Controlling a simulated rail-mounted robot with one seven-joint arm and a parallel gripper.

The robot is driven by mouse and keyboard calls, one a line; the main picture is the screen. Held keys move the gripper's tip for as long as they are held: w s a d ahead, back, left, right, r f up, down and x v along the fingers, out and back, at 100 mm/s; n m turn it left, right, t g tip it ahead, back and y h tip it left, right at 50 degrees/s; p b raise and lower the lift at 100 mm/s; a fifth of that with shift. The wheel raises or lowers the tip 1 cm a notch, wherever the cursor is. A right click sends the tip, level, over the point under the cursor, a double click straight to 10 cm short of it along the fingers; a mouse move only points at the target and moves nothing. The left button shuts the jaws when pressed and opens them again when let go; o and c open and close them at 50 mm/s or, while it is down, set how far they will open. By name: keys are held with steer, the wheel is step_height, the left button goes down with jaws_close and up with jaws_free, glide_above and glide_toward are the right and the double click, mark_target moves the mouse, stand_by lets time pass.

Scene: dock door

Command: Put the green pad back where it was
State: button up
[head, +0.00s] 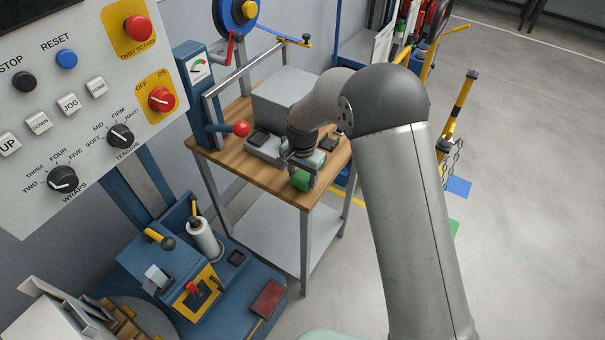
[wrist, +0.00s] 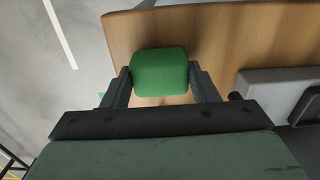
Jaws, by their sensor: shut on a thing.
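The green pad (wrist: 160,73) is a rounded green block between the two fingers of my gripper (wrist: 162,85) in the wrist view. The fingers are shut on its left and right sides. In the head view the green pad (head: 302,180) shows below my gripper (head: 304,170), over the front right part of the wooden table (head: 232,160). The table top (wrist: 225,35) lies behind the pad in the wrist view. I cannot tell whether the pad touches the table.
A grey device with a black square (head: 262,143) stands on the table left of my gripper, with a grey box (head: 283,92) behind it. A red-knobbed lever (head: 240,129) is at the table's left. A control panel (head: 80,90) fills the upper left. Open floor (head: 530,200) lies right.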

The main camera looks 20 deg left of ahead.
mark_target(303, 177)
steer(key=shift+f, duration=0.1)
steer(key=shift+f, duration=0.15)
steer(key=o, duration=0.6)
step_height(303, 177, up, 13)
steer(key=shift+f+b, duration=0.2)
steer(key=shift+b, duration=0.9)
steer(key=shift+d, duration=0.1)
